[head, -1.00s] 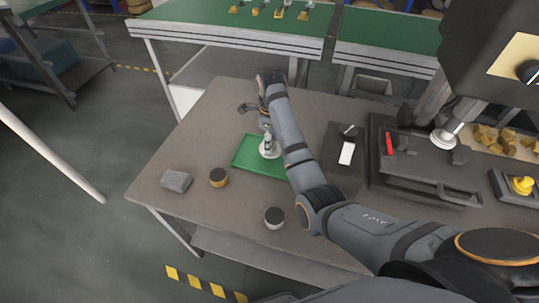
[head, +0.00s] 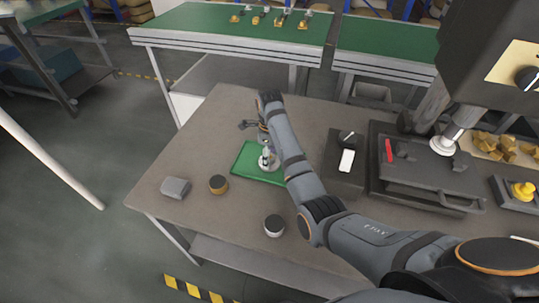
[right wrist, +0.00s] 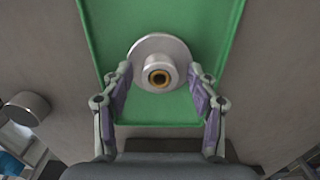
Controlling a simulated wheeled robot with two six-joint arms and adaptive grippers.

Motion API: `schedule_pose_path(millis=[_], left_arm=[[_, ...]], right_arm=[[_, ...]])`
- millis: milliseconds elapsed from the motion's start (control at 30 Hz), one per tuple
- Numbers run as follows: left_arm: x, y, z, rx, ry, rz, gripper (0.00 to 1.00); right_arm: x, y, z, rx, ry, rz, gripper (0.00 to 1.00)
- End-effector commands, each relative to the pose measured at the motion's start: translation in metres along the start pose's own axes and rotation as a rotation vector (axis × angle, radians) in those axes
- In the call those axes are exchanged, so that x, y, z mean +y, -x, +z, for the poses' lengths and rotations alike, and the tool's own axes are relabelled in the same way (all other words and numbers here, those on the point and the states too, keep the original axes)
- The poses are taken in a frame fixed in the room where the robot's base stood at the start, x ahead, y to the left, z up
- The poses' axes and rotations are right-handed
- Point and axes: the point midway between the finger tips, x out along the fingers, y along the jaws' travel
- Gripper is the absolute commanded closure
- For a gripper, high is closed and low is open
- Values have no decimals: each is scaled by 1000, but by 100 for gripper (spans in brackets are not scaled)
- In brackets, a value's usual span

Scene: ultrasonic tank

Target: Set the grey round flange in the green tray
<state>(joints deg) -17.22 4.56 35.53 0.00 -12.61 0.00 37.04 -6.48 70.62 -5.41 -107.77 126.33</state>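The grey round flange (right wrist: 174,49) lies inside the green tray (right wrist: 110,22), in the right wrist view near the tray's end wall. It has a wide disc and a raised hub with a brass-coloured ring around a dark bore. In the head view the flange (head: 267,164) is partly covered by my gripper, and the tray (head: 247,161) is partly behind my arm. My right gripper (right wrist: 160,74) is open, one finger on each side of the hub, with visible gaps to it. Whether the fingertips touch the disc cannot be told. My left gripper is not in view.
A dark box with a white switch (head: 347,160) and a lidded tank (head: 425,175) are right of my arm.

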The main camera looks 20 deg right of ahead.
Motion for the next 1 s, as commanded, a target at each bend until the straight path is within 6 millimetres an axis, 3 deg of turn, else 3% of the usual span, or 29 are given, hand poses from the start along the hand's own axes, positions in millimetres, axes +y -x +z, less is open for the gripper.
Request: schedule_pose_path(millis=[233, 400, 533, 700, 1000], left_arm=[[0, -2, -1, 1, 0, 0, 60], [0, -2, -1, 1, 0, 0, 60], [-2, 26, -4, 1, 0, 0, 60], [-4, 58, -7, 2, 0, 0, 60], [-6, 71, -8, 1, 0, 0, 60]], right_arm=[[0, 4, 0, -1, 0, -1, 41], [-1, 36, 1, -4, 0, -5, 41], [0, 81, 0, -1, 0, -2, 41], [0, 110, 0, 0, 0, 0, 41], [0, 124, 0, 0, 0, 0, 41]])
